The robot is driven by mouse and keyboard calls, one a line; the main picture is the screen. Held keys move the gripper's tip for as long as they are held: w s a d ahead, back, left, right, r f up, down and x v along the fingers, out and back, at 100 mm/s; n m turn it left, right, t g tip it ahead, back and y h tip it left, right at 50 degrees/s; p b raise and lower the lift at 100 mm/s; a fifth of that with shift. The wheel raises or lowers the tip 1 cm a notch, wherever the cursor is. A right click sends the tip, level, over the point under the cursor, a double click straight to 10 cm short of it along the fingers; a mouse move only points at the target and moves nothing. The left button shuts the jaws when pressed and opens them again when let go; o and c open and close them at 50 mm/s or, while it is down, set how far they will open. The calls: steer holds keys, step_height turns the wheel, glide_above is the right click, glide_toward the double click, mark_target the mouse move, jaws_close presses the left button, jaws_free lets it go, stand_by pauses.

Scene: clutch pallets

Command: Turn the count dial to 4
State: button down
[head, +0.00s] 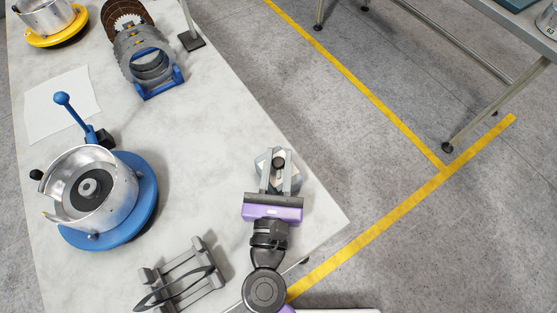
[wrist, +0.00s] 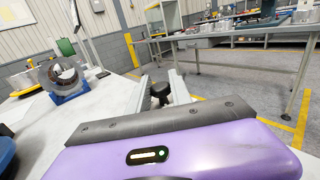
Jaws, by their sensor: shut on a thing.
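The count dial (head: 266,162) is a silvery-grey, faceted unit near the right edge of the marble-look table, with a black knob (head: 279,164) on top. My gripper (head: 279,163) reaches over it with its two grey fingers on either side of the knob, and it is shut on the knob. In the wrist view the black knob (wrist: 160,91) shows between the fingertips. The dial's numbers and pointer are too small or hidden to read, and my gripper's purple body covers its near side.
A metal drum on a blue round base (head: 150,205) stands left, with a blue-handled lever (head: 75,115) behind it. A grey rack (head: 183,279) sits front left. Ring-shaped plates in a blue cradle (head: 163,85) stand farther back. The tabletop (head: 205,150) between them is clear.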

mark_target(277, 168)
steer(key=shift+m+h+b, duration=0.3)
steer(key=shift+m+h, duration=0.5)
steer(key=shift+h, duration=0.4)
steer(key=shift+g+h, duration=0.3)
steer(key=c, duration=1.2)
jaws_free()
steer(key=shift+c, duration=0.2)
steer(key=shift+s, duration=0.1)
steer(key=b+v, duration=0.2)
steer(key=v, duration=0.4)
steer(key=shift+s+a+f, duration=0.15)
steer(key=shift+s, duration=0.15)
steer(key=shift+s+a, duration=0.1)
steer(key=shift+s, duration=0.4)
